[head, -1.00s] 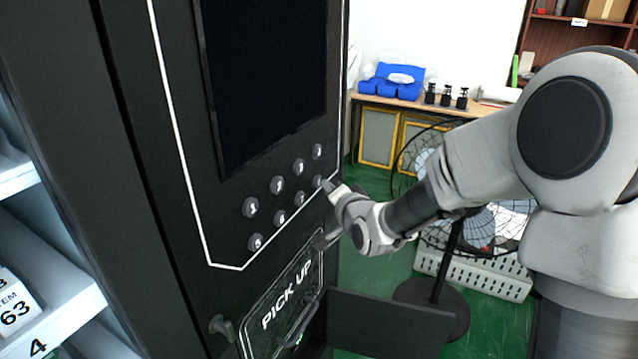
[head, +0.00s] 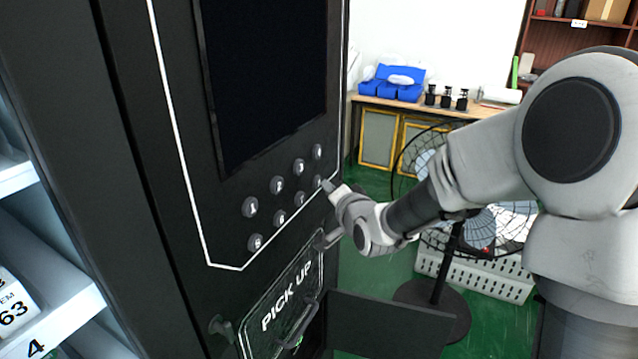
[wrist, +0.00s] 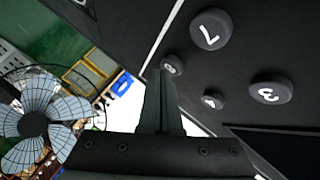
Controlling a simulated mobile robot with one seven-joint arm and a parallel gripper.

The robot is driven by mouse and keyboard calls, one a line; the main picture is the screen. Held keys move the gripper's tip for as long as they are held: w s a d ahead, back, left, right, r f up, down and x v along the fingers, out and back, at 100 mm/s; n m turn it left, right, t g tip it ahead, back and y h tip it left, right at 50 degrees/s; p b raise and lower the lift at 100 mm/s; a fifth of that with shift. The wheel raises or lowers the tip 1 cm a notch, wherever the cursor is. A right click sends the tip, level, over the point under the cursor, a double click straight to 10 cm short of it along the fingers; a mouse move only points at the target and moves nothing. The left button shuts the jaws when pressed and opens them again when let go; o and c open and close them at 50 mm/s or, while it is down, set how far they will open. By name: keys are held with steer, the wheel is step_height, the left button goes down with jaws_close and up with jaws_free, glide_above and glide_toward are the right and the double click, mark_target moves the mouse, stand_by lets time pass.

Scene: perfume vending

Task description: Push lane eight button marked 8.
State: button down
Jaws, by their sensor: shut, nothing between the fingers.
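The lane eight button (head: 318,181) is a small round grey button at the right end of the lower row on the black machine panel. In the wrist view the button (wrist: 173,64) shows just beyond my fingertips, with its lower part close to them. My gripper (head: 328,186) is shut and empty, with its tips at the right side of button 8. The gripper's fingers (wrist: 160,74) point toward the panel in the wrist view. I cannot tell whether the tips touch the button.
Button 7 (head: 301,199) is beside button 8, and button 4 (head: 317,151) is above it. The pick-up door (head: 290,310) with its handle lies below the buttons. A black fan (head: 445,240) stands behind my arm. A table (head: 430,104) is at the back.

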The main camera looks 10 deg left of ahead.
steer(key=shift+s+d, duration=0.2)
steer(key=shift+d, duration=0.25)
steer(key=shift+d, duration=0.1)
steer(key=shift+s+d+p, duration=0.15)
steer(key=shift+s+d, duration=0.15)
steer(key=shift+d, duration=0.45)
steer(key=shift+s+d+p, duration=0.15)
steer(key=shift+s+d, duration=0.1)
steer(key=shift+d, duration=0.5)
steer(key=shift+s+d+p, duration=0.15)
steer(key=shift+s+d, duration=0.15)
steer(key=shift+d, duration=0.45)
steer(key=shift+d, duration=0.1)
